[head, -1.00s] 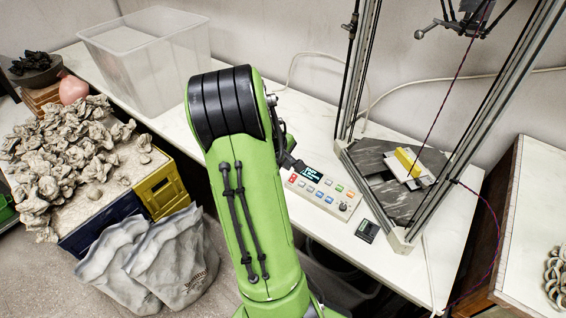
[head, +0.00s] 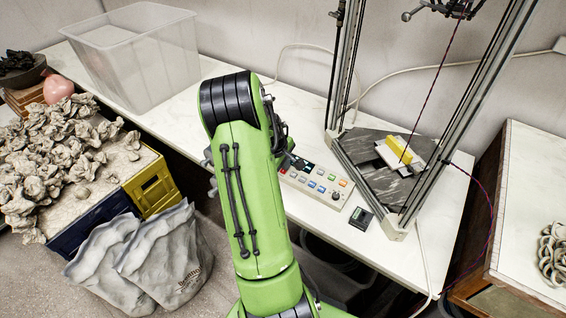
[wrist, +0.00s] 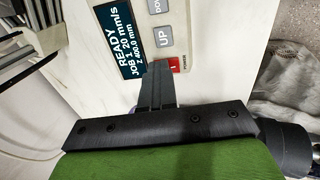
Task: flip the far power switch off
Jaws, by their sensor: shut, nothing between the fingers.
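The power switch (wrist: 174,65) is a small red rocker marked "I", with POWER printed beside it, at the corner of the control panel (wrist: 75,85). In the head view the switch shows as a small red spot (head: 283,170) at the panel's left end. My gripper (wrist: 160,68) is shut and empty, its dark fingertips right beside the red rocker and partly over the panel. I cannot tell whether they touch it. The panel's display (wrist: 118,45) is lit and reads READY. In the head view my green arm hides the fingertips.
The panel lies on a white bench (head: 240,75) before a tall metal-framed machine (head: 385,165). A small black device (head: 361,218) lies near the front edge. A clear plastic bin (head: 140,60) stands at the back left. Grey sacks (head: 150,260) and crates stand on the floor at left.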

